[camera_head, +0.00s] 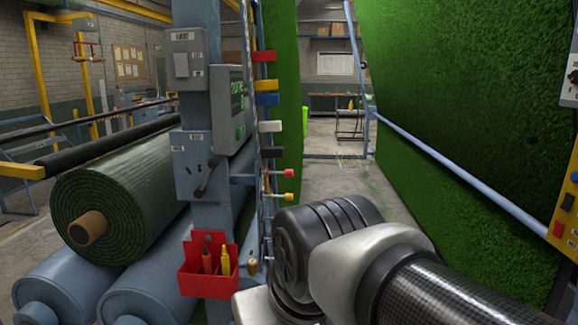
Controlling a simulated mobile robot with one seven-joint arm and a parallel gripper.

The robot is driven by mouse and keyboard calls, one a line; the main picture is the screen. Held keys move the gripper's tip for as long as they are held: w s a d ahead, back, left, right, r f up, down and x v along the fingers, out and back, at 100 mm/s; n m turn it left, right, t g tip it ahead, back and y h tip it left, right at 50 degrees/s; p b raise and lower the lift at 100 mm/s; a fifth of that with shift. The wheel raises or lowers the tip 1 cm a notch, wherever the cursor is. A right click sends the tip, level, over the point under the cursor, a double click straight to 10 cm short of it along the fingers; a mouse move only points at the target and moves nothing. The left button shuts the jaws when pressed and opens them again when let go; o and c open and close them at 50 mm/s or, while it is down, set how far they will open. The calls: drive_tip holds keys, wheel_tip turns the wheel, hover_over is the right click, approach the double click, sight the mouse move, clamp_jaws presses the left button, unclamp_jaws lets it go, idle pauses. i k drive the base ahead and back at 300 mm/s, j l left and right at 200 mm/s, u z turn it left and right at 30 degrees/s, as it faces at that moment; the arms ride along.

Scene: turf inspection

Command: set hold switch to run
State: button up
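I cannot tell which control is the hold switch, as the labels are too small to read. A grey box with a dark lever (204,180) is on the blue-grey column at left of centre; the lever slants down to the left. Above it is a smaller grey switch box (187,58) with a label. At the right edge, a pale box with a round dial (572,78) is partly cut off. Below that is a yellow-edged panel (566,215) with coloured buttons. My arm crosses the lower right; my gripper is out of view.
A red tray (206,280) with a red and a yellow tool hangs low on the column. Coloured tags and handles stick out along the column's right side. A concrete aisle (335,185) runs between hanging turf sheets.

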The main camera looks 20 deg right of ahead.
sight(558, 231)
drive_tip(key=z, duration=2.55)
drive_tip(key=i+l+u, duration=0.4)
drive_tip(key=i+l, duration=0.2)
drive_tip(key=i, duration=0.2)
